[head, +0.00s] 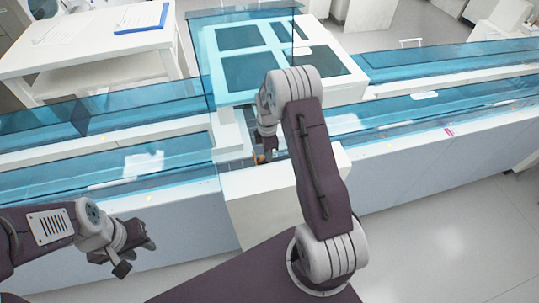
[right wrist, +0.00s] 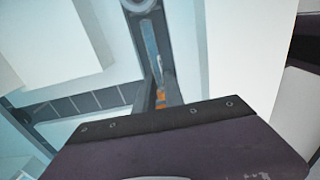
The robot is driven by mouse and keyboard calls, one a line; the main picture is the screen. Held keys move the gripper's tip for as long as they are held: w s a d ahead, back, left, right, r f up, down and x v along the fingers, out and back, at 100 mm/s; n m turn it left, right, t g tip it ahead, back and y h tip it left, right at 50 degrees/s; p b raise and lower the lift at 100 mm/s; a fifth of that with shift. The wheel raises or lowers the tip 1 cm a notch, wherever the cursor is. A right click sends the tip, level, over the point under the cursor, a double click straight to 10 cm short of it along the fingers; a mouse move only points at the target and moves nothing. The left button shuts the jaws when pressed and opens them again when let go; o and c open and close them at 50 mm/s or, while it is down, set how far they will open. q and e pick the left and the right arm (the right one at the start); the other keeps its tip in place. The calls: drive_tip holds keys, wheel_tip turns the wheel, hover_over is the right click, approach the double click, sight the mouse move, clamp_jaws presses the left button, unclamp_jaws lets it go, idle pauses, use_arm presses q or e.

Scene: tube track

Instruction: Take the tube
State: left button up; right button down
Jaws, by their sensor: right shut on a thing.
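My right arm reaches over the track to a gap in the blue covers below the teal-framed unit. My right gripper (head: 266,151) is at this gap and is mostly hidden behind its own wrist. It is shut on the tube, which shows as a small orange piece (head: 260,158). In the right wrist view the orange part of the tube (right wrist: 160,98) shows just beyond the dark edge of my gripper; the fingers are hard to make out there. My left gripper (head: 135,255) is open and empty, in front of the track at the lower left.
The track (head: 110,185) with blue clear covers runs across the view. In the right wrist view a dark rail (right wrist: 85,103) meets a narrow channel, with white block walls on both sides. A white table (head: 90,50) with a clipboard stands at the back left.

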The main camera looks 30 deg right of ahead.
wheel_tip(320, 180, up, 3)
drive_tip(key=shift+w+r, duration=0.1)
drive_tip(key=s+d+r, duration=0.5)
drive_tip(key=d+r, duration=0.2)
drive_tip(key=d, duration=0.3)
drive_tip(key=shift+s+d+p, duration=0.25)
drive_tip(key=shift+p, duration=0.2)
drive_tip(key=shift+r, duration=0.1)
